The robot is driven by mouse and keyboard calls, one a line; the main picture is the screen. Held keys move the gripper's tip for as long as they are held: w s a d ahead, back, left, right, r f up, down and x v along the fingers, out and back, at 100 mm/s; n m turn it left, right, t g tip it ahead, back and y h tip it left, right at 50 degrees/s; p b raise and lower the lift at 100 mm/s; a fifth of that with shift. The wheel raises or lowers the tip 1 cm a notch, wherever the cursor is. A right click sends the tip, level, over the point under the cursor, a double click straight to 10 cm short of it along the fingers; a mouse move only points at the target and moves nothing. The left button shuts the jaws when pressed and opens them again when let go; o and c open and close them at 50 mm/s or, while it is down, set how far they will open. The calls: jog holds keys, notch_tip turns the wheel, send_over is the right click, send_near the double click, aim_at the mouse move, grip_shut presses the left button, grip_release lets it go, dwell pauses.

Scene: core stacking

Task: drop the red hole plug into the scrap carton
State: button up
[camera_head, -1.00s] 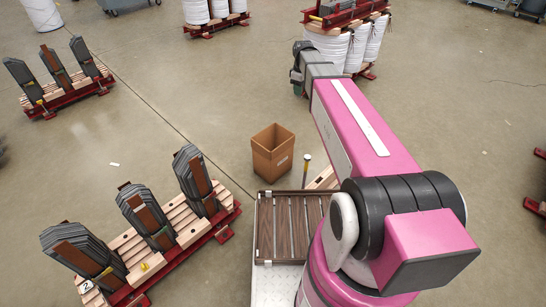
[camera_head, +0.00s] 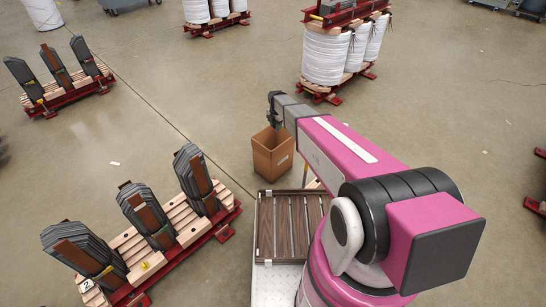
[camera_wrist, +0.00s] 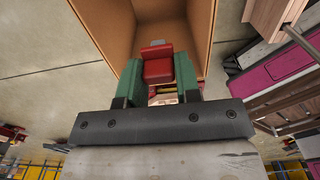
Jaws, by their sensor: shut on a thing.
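The red hole plug (camera_wrist: 157,66) is between the green fingers of my gripper (camera_wrist: 158,78) in the wrist view, and my gripper is shut on it. The scrap carton (camera_head: 272,155) is a brown open-topped box on the floor in the head view. In the wrist view the carton (camera_wrist: 112,28) lies behind the plug, with its open inside facing the camera. In the head view my arm's end is at the carton's upper edge, and the fingers and plug are too small or hidden to make out there.
A slatted wooden tray (camera_head: 262,232) lies nearer than the carton. Pallets with dark stacked plates (camera_head: 148,215) stand at the left. White coils on a red frame (camera_head: 325,62) stand behind my arm. The floor left of the carton is clear.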

jog(key=shift+f, duration=2.75)
jog(key=o, duration=1)
jog(key=shift+r, duration=0.1)
notch_tip(320, 180, up, 11)
jog(key=shift+f, duration=0.15)
